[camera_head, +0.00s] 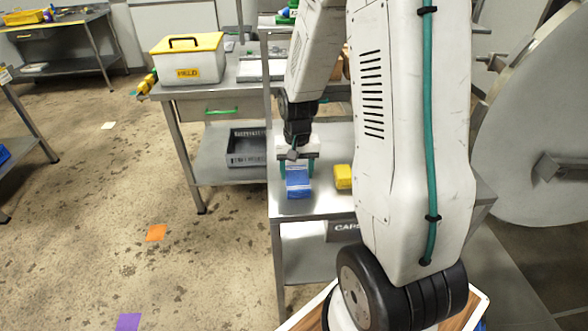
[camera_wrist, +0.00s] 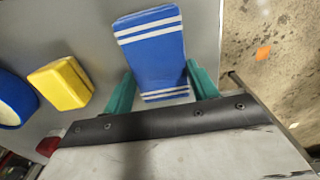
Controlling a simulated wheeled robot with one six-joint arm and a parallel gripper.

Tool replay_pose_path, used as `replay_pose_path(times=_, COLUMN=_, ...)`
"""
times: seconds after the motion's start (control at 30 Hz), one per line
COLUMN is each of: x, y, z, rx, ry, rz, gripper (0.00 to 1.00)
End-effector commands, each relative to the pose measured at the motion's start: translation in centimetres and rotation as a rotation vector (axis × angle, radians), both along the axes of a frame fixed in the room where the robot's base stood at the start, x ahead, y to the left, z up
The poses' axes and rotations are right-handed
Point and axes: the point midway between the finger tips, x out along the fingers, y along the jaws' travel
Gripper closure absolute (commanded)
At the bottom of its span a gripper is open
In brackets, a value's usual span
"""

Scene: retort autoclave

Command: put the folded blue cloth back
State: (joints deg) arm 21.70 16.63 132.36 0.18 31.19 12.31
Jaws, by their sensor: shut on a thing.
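The folded blue cloth (camera_head: 298,183) has white stripes and is at the left part of the small metal table (camera_head: 320,200). My gripper (camera_head: 297,169) points down over it, with one teal finger on each side, and is shut on the cloth. In the wrist view the blue cloth (camera_wrist: 150,50) sits between the two teal fingertips of my gripper (camera_wrist: 161,88), slightly tilted. I cannot tell whether the cloth touches the tabletop or is just above it.
A yellow block (camera_head: 343,177) lies right of the cloth; the wrist view also shows a round blue-and-white thing (camera_wrist: 14,100). Behind stands a bench with a white, yellow-lidded box (camera_head: 187,60). A grey crate (camera_head: 246,147) is on its lower shelf. The floor at left is open.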

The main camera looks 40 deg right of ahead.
Motion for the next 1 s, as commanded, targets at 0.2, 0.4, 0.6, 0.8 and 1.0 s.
replay_pose_path(times=0.2, x=0.0, y=-0.1, z=-0.1, rx=-0.001, ry=-0.002, rz=-0.001, gripper=0.67)
replay_pose_path(times=0.4, x=0.0, y=0.0, z=-0.1, rx=-0.001, ry=-0.002, rz=0.0, gripper=0.2)
replay_pose_path(times=0.6, x=0.1, y=0.1, z=-0.1, rx=-0.001, ry=-0.002, rz=0.002, gripper=0.2)
replay_pose_path(times=0.8, x=0.2, y=0.1, z=1.6, rx=-0.003, ry=-0.006, rz=0.002, gripper=0.2)
replay_pose_path(times=1.0, x=0.2, y=0.0, z=5.8, rx=-0.003, ry=-0.008, rz=0.002, gripper=0.2)
